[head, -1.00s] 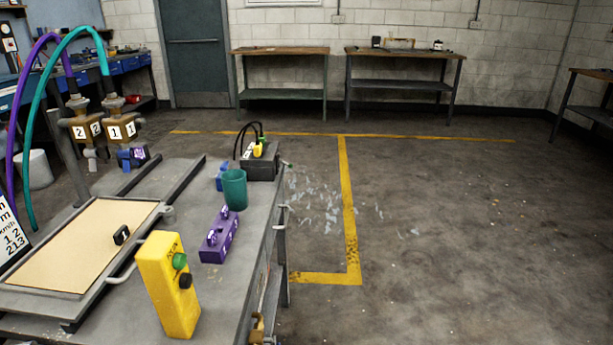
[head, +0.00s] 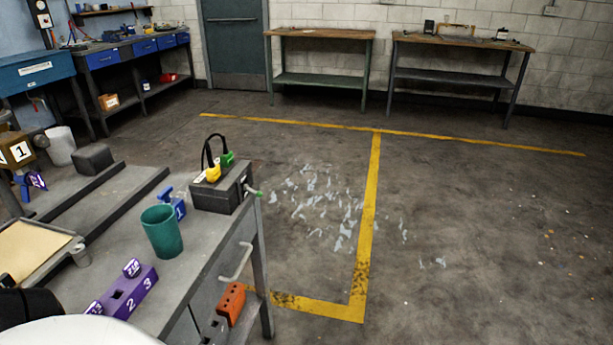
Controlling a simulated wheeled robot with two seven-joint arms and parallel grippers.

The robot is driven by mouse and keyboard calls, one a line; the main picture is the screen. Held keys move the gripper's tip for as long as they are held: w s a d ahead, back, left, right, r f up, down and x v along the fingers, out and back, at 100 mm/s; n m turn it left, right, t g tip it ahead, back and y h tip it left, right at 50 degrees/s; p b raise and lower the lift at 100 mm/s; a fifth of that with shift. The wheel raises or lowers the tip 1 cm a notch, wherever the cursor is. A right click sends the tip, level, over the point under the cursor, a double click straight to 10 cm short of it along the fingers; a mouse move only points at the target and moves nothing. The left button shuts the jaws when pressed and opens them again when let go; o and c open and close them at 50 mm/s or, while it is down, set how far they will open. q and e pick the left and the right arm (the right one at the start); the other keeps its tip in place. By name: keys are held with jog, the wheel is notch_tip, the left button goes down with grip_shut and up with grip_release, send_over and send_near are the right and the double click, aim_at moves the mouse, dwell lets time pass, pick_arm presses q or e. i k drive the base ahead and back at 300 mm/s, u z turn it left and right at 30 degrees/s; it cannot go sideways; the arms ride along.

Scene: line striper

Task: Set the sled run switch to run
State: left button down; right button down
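I see no part clearly marked as the sled run switch now. The yellow box with a green button and a black knob, seen earlier on the bench, is out of view or hidden behind the white shape at lower left. The grey bench (head: 205,262) fills the lower left, with part of the tan-topped sled plate (head: 32,248) at the left edge. A white rounded shape and a black part cover the bottom left corner; they look like my own arm. Neither gripper's fingers show.
On the bench stand a purple block (head: 127,291) with numbered slots, a green cup (head: 162,232), a blue piece (head: 174,204) and a dark box (head: 221,190) with yellow and green plugs. An orange block (head: 231,302) is at the bench's side. The floor right is open.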

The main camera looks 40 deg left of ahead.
aim_at(259, 194)
jog(key=i, duration=1.05)
jog(key=u, duration=2.7)
